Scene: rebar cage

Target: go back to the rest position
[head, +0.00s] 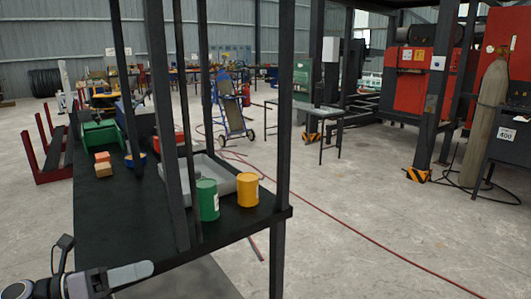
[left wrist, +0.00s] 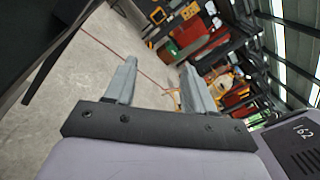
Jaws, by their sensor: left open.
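My left gripper shows in the head view (head: 105,279) at the bottom left, in front of the near edge of the black table and partly cut off by the frame. In the left wrist view the left gripper (left wrist: 160,78) has its two grey fingers apart with nothing between them. It looks out over the concrete floor. My right gripper is in neither view.
The black table (head: 105,225) sits behind dark upright bars (head: 284,110). It bears a green can (head: 207,200), a yellow can (head: 247,190), a grey tray (head: 222,178), orange blocks (head: 103,168) and a green bin (head: 100,135). Open floor (head: 400,225) lies to the right.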

